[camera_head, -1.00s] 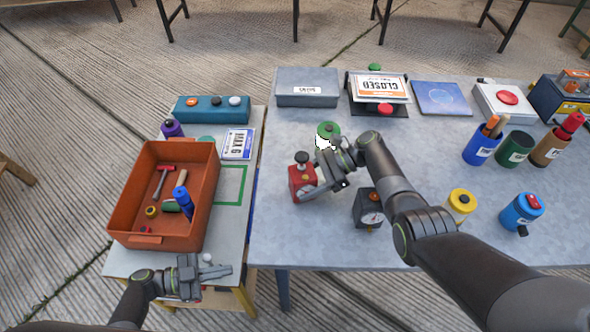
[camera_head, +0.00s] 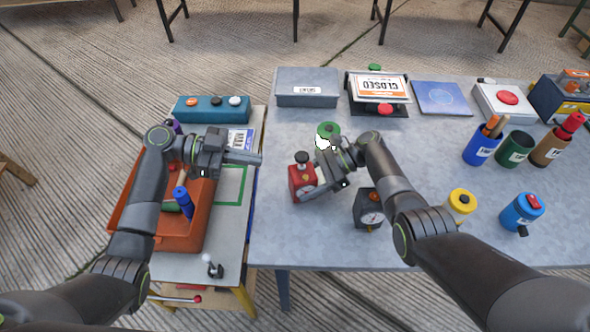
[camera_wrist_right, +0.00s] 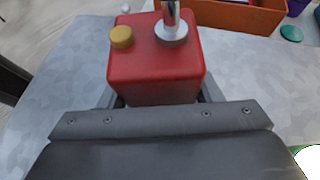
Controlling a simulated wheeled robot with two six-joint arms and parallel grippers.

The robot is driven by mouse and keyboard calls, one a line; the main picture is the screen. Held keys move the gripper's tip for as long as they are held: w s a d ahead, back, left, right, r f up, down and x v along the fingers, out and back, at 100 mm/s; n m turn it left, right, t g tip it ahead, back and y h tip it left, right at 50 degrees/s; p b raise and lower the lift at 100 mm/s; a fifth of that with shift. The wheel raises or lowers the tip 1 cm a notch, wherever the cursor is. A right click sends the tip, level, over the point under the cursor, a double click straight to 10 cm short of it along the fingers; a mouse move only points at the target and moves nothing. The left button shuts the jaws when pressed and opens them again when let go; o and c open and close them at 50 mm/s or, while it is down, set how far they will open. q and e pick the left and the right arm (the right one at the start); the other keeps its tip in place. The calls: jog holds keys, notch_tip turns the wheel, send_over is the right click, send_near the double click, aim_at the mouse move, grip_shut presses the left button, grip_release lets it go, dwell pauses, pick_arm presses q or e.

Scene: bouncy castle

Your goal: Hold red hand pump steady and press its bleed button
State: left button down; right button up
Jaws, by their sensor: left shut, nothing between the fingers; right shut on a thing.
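The red hand pump (camera_head: 301,183) stands upright near the left edge of the grey table, with a dark knob on top. My right gripper (camera_head: 306,190) is shut on its body from the right. In the right wrist view the red pump body (camera_wrist_right: 155,65) sits between my fingers. A yellow button (camera_wrist_right: 121,37) and a metal collar with a rod (camera_wrist_right: 171,30) are on its top. My left gripper (camera_head: 258,159) is shut and empty, above the gap between the two tables, up and left of the pump and apart from it.
An orange crate (camera_head: 192,243) on the left table lies partly under my left arm. A dark gauge box (camera_head: 368,208) stands right of the pump, and a green-topped item (camera_head: 327,129) behind it.

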pick_arm(q)
jog(key=shift+w+d+r+n, duration=0.3)
jog(key=shift+w+r, duration=0.15)
jog(key=shift+r, duration=0.1)
send_over(295, 178)
jog(key=shift+a+f, duration=0.15)
jog(key=shift+f, duration=0.4)
jog(key=shift+a+f, duration=0.15)
jog(key=shift+f, duration=0.4)
jog(key=f, duration=0.3)
jog(key=shift+d+f, duration=0.1)
jog(key=shift+d, duration=0.2)
jog(key=shift+f, duration=0.55)
jog(key=shift+f, duration=0.1)
